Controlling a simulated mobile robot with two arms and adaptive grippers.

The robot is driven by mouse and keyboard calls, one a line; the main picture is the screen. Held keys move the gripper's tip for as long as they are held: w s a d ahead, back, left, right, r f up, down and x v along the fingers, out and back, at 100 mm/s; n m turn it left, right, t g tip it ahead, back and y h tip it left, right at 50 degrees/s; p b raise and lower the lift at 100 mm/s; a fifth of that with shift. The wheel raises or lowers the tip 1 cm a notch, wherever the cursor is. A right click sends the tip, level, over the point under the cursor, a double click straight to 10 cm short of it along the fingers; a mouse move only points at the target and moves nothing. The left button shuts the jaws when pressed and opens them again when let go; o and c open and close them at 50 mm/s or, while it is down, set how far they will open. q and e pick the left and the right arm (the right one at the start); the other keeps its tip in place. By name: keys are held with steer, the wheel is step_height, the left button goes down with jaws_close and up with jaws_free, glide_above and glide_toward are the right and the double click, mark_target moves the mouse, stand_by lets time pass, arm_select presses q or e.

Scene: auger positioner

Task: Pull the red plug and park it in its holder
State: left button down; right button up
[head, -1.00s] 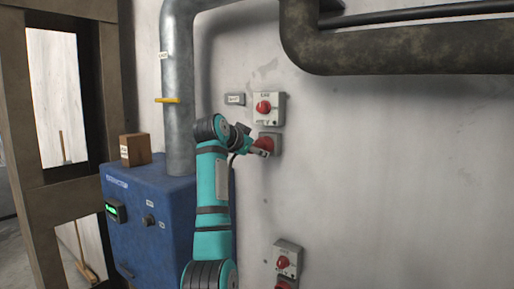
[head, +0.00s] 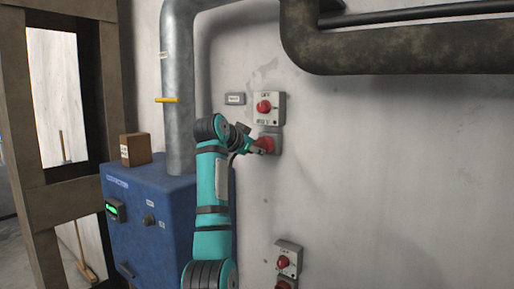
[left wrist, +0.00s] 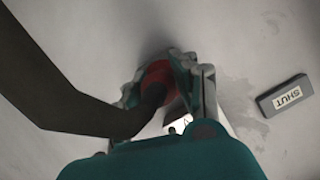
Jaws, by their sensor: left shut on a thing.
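The red plug (head: 267,142) sits at the grey socket (head: 277,149) on the wall, just below a switch box. My left gripper (head: 256,147) reaches it from the left and is shut on it. In the left wrist view the red plug (left wrist: 158,72) shows between the fingers of my left gripper (left wrist: 166,80), close to the wall. A thick black cable (left wrist: 60,92) runs from it to the left. I cannot tell whether the plug is fully seated. I cannot identify the holder. My right gripper is not in view.
A switch box with a red knob (head: 263,106) is above the socket, beside a small sign (head: 235,99). Another box (head: 288,258) is lower on the wall, with red below it. A blue cabinet (head: 150,205) and grey pipe (head: 178,90) stand left.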

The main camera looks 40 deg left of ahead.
arm_select(q)
steer(key=shift+s+f+b, duration=0.1)
steer(key=shift+s+b, duration=0.1)
steer(key=shift+b, duration=0.1)
steer(key=shift+s+b, duration=0.3)
steer(key=shift+s, duration=0.55)
steer(key=shift+s+d, duration=0.1)
steer(key=shift+s, duration=0.15)
steer(key=shift+s, duration=0.1)
steer(key=shift+s+d+b, duration=0.1)
steer(key=shift+s+b, duration=0.55)
steer(key=shift+s, duration=0.15)
steer(key=shift+s, duration=0.3)
steer(key=shift+w, duration=0.1)
